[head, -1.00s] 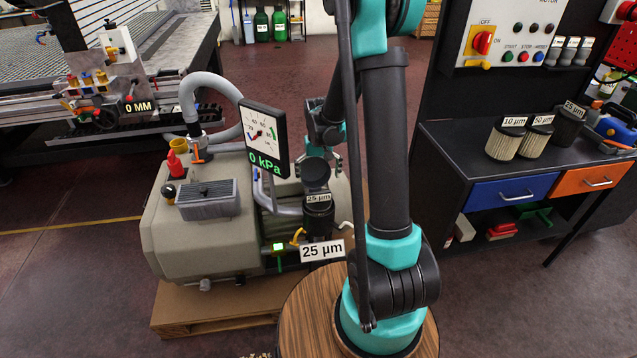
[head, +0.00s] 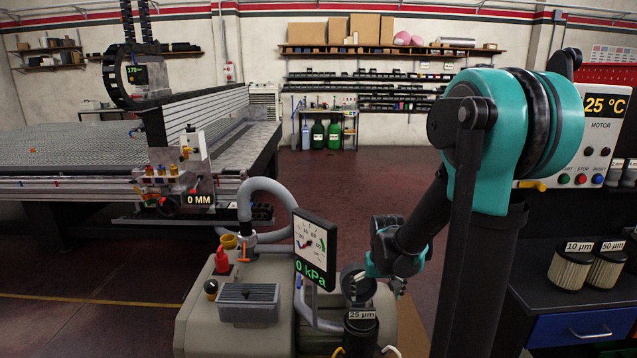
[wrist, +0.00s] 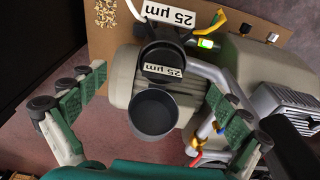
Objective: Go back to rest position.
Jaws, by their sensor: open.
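My gripper (head: 372,268) is open, behind and above the black filter housing (head: 360,334) on the vacuum pump. In the wrist view, my green-padded fingers (wrist: 156,85) are spread wide on both sides, with nothing held between them. The housing (wrist: 165,60) with its "25 µm" label shows between them, apart from the pads. A dark round cup-like part (wrist: 153,114) shows at the housing's near end. My arm rises at the right of the head view, bent down toward the pump.
The pump (head: 235,335) has a gauge (head: 314,250) reading 0 kPa close to the left of my gripper. A grey hose (head: 275,190) arches behind it. The grid table (head: 80,150) is at left. A workbench with filters (head: 570,268) is at right. Red floor beyond is open.

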